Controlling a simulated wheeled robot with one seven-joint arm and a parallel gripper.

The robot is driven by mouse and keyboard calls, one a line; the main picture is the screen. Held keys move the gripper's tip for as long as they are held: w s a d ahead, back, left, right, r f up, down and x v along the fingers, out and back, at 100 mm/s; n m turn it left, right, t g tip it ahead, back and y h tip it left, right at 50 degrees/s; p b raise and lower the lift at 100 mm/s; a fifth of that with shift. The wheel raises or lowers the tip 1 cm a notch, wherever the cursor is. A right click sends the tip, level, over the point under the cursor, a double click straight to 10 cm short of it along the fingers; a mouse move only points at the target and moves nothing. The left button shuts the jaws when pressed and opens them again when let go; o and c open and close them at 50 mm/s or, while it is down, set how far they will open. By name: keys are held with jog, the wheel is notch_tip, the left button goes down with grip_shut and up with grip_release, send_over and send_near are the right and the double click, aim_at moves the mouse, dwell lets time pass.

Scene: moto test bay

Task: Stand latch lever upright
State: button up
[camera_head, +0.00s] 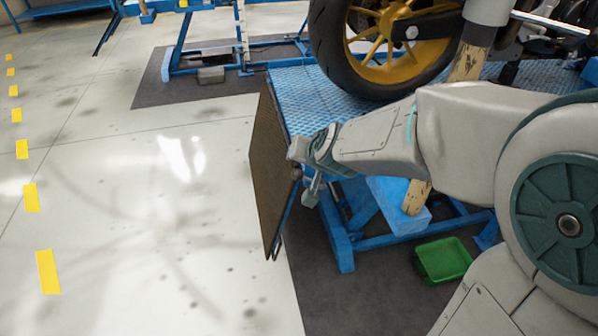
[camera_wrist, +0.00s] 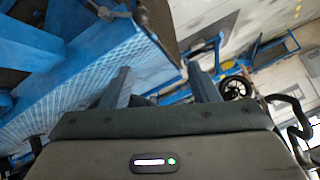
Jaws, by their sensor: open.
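A small grey metal piece (camera_head: 312,190), which looks like the latch lever, hangs by the near end of the blue lift table (camera_head: 300,100), just under my wrist. It points down, tilted. In the wrist view a grey metal lever (camera_wrist: 106,12) and its bracket lie at the top edge, beside the blue table, and are partly cut off. My gripper (camera_wrist: 163,82) is open, with its two fingers apart and nothing between them. The lever lies beyond the fingers, up and left, and I see no contact. In the head view my wrist hides most of the gripper.
A brown flap (camera_head: 268,170) hangs steeply at the table's end, close to my wrist. A motorcycle wheel (camera_head: 330,50) stands on the table. A green bin (camera_head: 443,260) sits on the dark mat below. The pale floor (camera_head: 140,200) at left is clear.

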jog(key=w+a+f+m+t+h+b, duration=0.1)
jog(key=w+a+f+b, duration=0.1)
jog(key=f, duration=0.2)
jog(key=w+a+f+t+h+b, duration=0.1)
jog(key=w+a+f+b, duration=0.1)
jog(key=w+a+f, duration=0.15)
jog(key=m+t+h+b, duration=0.3)
jog(key=t+h+b, duration=0.2)
jog(key=h+b, duration=0.45)
send_near(294, 178)
jog(key=shift+h, duration=0.25)
jog(key=b+x, duration=0.1)
jog(key=x, duration=1)
jog(key=shift+w+d+f+b, duration=0.1)
jog(key=shift+w+b, duration=0.25)
jog(key=shift+b, duration=0.05)
